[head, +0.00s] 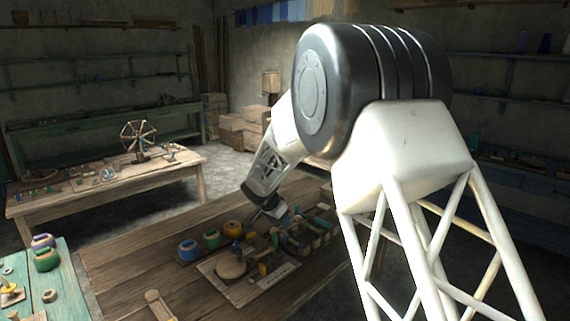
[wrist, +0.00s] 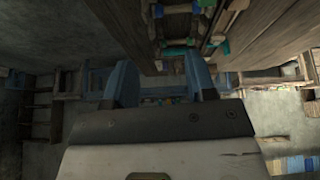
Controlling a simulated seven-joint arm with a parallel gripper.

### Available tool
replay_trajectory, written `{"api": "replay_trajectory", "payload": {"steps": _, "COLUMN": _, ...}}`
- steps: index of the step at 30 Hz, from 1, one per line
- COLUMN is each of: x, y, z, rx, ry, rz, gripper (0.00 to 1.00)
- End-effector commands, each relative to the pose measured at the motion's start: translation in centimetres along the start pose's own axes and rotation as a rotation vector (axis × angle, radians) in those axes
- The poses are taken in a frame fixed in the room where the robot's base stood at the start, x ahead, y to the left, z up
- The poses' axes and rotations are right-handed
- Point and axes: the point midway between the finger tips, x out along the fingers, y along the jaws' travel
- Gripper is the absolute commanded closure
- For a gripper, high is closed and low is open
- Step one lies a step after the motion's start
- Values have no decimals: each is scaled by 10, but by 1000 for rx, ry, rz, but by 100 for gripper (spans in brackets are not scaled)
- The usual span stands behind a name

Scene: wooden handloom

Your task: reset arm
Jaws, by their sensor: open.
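My gripper (head: 268,210) hangs over the far part of the wooden table in the head view, above a cluster of small items. In the wrist view my gripper (wrist: 165,88) shows two blue fingers spread apart with nothing between them. My white arm comes down to it from the upper right and covers part of the scene. Whether the fingertips touch anything below is too small to tell in the head view.
The brown table (head: 130,270) holds a blue pot (head: 189,250), a green pot (head: 211,238), an orange pot (head: 234,229) and a board with a round disc (head: 231,264). A side table (head: 110,186) carries a spinning wheel (head: 138,137). A teal table (head: 70,285) stands at lower left.

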Motion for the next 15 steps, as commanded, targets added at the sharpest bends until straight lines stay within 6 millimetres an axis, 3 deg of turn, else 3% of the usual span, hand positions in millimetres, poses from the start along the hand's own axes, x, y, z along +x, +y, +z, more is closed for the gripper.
{"api": "replay_trajectory", "payload": {"steps": 7, "x": -49, "y": 69, "z": -14, "rx": -64, "ry": -35, "rz": -1, "gripper": 49}}
{"api": "replay_trajectory", "payload": {"steps": 15, "x": -96, "y": 143, "z": -16, "rx": -141, "ry": -74, "rz": -9, "gripper": 49}}
